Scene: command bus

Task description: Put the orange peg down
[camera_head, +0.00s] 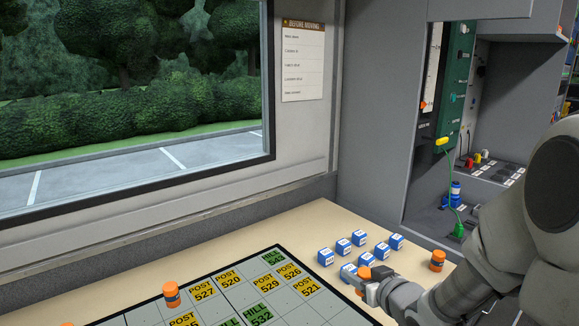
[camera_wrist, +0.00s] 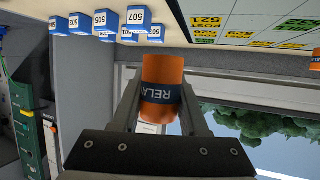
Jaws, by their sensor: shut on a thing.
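In the wrist view an orange peg (camera_wrist: 163,72) with a dark blue band reading "RELA" is held between the two grey fingers of my gripper (camera_wrist: 160,100). In the head view my gripper (camera_head: 372,280) is low over the right part of the tan table (camera_head: 310,222), beside the blue blocks. Only a bit of orange (camera_head: 364,272) shows at its tip there. I cannot tell whether the peg touches the table.
Several blue and white blocks (camera_head: 343,246) stand around my gripper. Another orange peg (camera_head: 437,260) stands to the right, and one more (camera_head: 171,294) is on the gridded map board (camera_head: 234,283) with yellow and green tags. Grey cabinet walls (camera_head: 378,130) rise behind.

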